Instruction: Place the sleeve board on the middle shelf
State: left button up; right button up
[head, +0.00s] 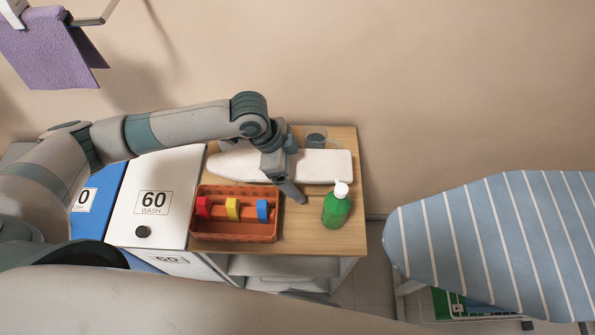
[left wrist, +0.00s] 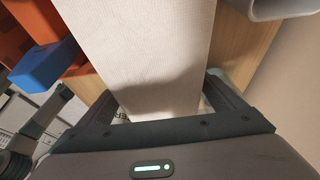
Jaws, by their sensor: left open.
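The white sleeve board (head: 327,167) lies flat across the back of the wooden top (head: 300,236) of a shelf unit. My left gripper (head: 290,187) is over the board's middle, pointing down and hiding part of it. In the left wrist view the board (left wrist: 145,45) passes between the two spread fingers of my left gripper (left wrist: 165,104). The gripper is open; I cannot tell whether a finger touches the board. A pale shelf (head: 285,265) shows below the top, partly hidden by my own body. My right gripper is not in view.
An orange crate (head: 236,236) with coloured clips stands in front of the board's left part. A green bottle (head: 336,208) with a white cap stands at the front right. A dark-lidded jar (head: 316,139) is behind the board. A striped ironing board (head: 490,240) is at right.

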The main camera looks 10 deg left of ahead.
pick_arm(q)
jog(key=b+v, duration=0.2)
jog(key=v, duration=0.9)
jog(key=shift+s+a+r+b, duration=0.1)
jog(key=shift+r+b, duration=0.2)
jog(key=shift+r, duration=0.1)
